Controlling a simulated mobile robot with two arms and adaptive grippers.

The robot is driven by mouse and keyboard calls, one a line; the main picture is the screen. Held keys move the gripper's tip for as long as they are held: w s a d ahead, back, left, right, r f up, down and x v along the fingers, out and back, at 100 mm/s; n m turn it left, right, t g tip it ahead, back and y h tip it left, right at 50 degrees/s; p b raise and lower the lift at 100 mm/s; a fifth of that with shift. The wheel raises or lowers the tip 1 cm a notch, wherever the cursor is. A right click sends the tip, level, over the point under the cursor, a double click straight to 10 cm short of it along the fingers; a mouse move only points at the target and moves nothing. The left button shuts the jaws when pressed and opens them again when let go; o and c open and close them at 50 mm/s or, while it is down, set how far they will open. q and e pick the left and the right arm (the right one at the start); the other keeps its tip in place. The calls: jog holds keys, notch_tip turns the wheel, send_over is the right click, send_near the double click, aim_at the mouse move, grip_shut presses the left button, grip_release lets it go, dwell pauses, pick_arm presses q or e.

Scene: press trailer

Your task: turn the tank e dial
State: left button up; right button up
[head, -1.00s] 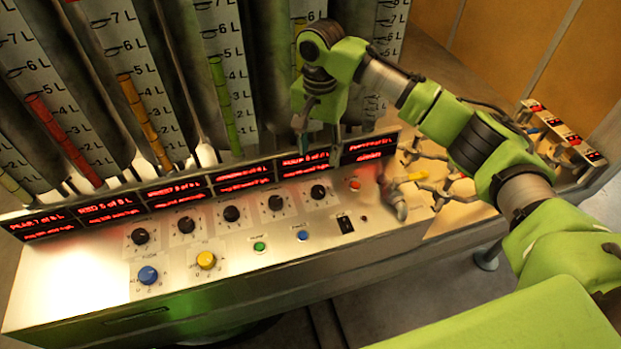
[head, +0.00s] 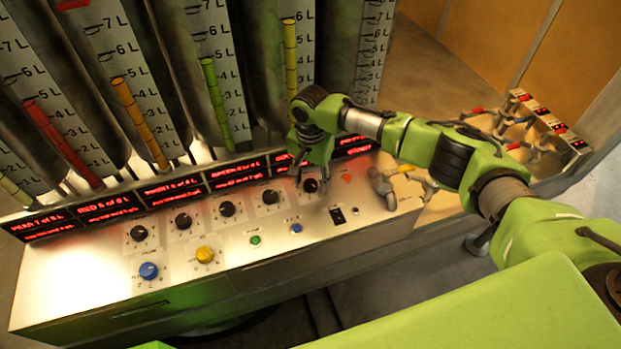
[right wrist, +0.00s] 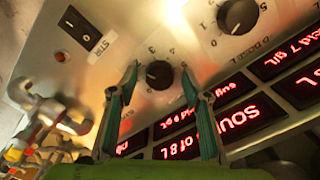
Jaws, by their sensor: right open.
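Several black dials stand in a row on the sloped panel (head: 110,285). The rightmost black dial (head: 310,186) is under my right gripper (head: 313,176); the tank letters on the dials are too small to read. In the right wrist view this dial (right wrist: 158,75) sits between the two spread fingers of my right gripper (right wrist: 160,72), with numbers around it. The fingers are open, one on each side of the knob, with a visible gap to it; I cannot tell how far above the panel the tips are. My left gripper is not in view.
The neighbouring black dial (head: 270,197) is close on the left. A STIR switch (right wrist: 80,28) and a grey valve (head: 383,187) are on the other side. Blue (head: 148,271) and yellow (head: 205,254) knobs sit lower left. Red displays (head: 175,188) and tall tanks rise behind.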

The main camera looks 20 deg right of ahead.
jog(key=shift+c, duration=1.4)
jog(key=c, duration=0.8)
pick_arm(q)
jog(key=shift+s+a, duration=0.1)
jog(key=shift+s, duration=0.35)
pick_arm(e)
jog(key=shift+c, duration=0.2)
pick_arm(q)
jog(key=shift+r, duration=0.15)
pick_arm(e)
jog(key=shift+s+r+n+p, duration=0.1)
jog(key=shift+n+p, duration=0.5)
jog(key=shift+n, duration=0.1)
jog(key=shift+n+p, duration=0.6)
jog(key=shift+n, duration=0.6)
pick_arm(q)
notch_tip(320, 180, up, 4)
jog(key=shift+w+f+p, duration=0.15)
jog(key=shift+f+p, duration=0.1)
jog(key=shift+p, duration=0.45)
pick_arm(e)
jog(key=n, duration=0.4)
jog(key=shift+n, duration=0.4)
